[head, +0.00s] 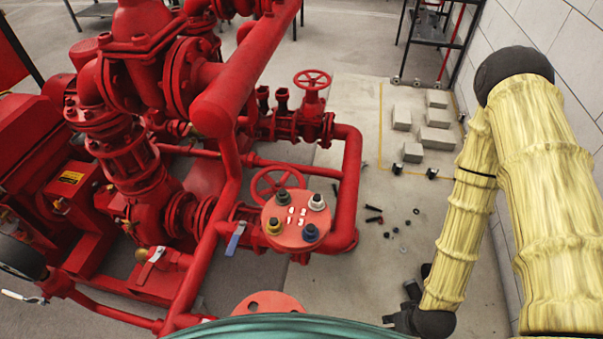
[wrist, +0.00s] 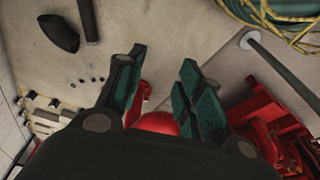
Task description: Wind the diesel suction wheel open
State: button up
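Two red handwheels show in the head view. One spoked handwheel (head: 312,78) stands upright on a valve at the back of the red pipework. A second handwheel (head: 264,191) sits nearer, partly hidden behind a round red flange plate. No label shows which is the diesel suction wheel. My gripper (head: 405,304) is low at the right in the head view, right of the pipework and apart from both wheels. In the wrist view my gripper (wrist: 162,58) has its green-padded fingers spread with nothing between them. Red pipework (wrist: 158,122) shows beyond them; no wheel is clear there.
The flange plate (head: 293,232) carries several coloured bolts. A red vertical pipe (head: 350,190) stands between the valves and the open floor. Loose bolts (head: 374,214) and grey blocks (head: 436,138) lie on the floor. A block wall (head: 560,50) bounds the right side.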

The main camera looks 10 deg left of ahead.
jog(key=w+a+n+t+y+b, duration=0.1)
jog(key=w+a+n+t+y, duration=0.2)
jog(key=w, duration=0.4)
jog(key=w+a+n+t+b, duration=0.1)
jog(key=w+a+n, duration=0.35)
jog(key=w, duration=0.35)
jog(key=n+g+y+b, duration=0.1)
jog(key=n+y+b, duration=0.4)
jog(key=n+y, duration=1.35)
send_near(299, 176)
jog(key=a+r+n+h, duration=0.1)
jog(key=a+n+h, duration=0.1)
jog(key=a, duration=0.1)
jog(key=w+a+r+n+h, duration=0.1)
jog(key=a+n+h, duration=0.1)
jog(key=w+a+r+n+h+p, duration=0.1)
jog(key=a+n+h, duration=0.1)
jog(key=a, duration=0.1)
jog(key=shift+a+r, duration=0.35)
jog(key=shift+a, duration=0.05)
grip_shut()
